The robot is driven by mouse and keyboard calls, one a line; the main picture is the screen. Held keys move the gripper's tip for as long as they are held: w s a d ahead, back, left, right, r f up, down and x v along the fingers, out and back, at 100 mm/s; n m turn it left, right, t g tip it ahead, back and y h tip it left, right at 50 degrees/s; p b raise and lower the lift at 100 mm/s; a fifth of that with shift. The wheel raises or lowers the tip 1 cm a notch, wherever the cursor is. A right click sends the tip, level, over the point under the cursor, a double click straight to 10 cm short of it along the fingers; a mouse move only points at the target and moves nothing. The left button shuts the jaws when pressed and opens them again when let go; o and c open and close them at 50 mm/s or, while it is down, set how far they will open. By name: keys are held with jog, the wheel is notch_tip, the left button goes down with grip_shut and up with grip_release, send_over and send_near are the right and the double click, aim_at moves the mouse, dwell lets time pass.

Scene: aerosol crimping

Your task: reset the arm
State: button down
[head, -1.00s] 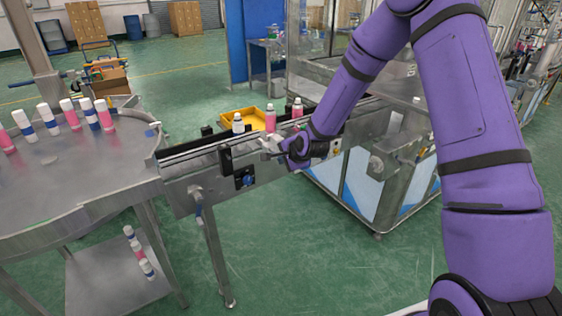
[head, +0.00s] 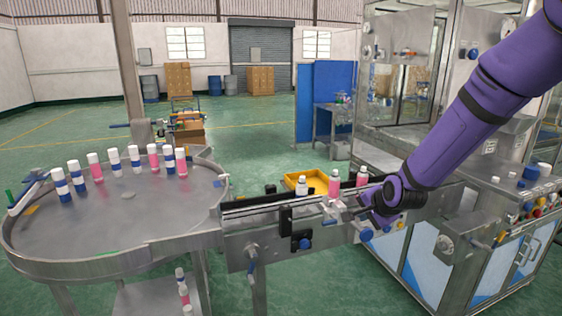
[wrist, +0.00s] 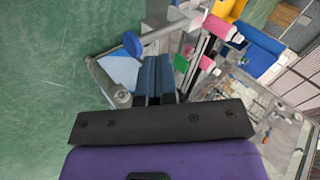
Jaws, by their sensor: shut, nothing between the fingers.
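My arm is purple and reaches in from the upper right in the head view. My gripper (head: 362,204) is at the front side of the conveyor (head: 265,218), close to the bottles on it. In the wrist view my gripper (wrist: 155,72) shows two dark blue fingers side by side, closed with nothing held. On the conveyor stand a white bottle (head: 302,188), a pink bottle (head: 334,186) and another pink bottle (head: 362,178). Whether my fingers touch the conveyor's edge cannot be told.
A round steel table (head: 120,215) with several white-capped bottles stands at the left. A yellow tray (head: 310,179) lies behind the conveyor. The machine cabinet (head: 410,250) with knobs and buttons fills the right. Green floor (head: 255,150) is open behind the table.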

jog(key=s+d+r+n+g, duration=0.1)
jog(key=s+d+r+n, duration=0.1)
jog(key=s+r+n, duration=0.2)
jog(key=s+d+r+n+g+h, duration=0.1)
jog(key=s+d+r+n, duration=0.1)
jog(key=s+r, duration=0.8)
jog(key=s+d+r+n+g+h, duration=0.1)
jog(key=s+r+n, duration=0.4)
jog(key=s, duration=1.5)
notch_tip(320, 180, up, 2)
jog(key=shift+s+d+r+n, duration=0.15)
jog(key=shift+s+d+n, duration=0.15)
jog(key=shift+d, duration=0.1)
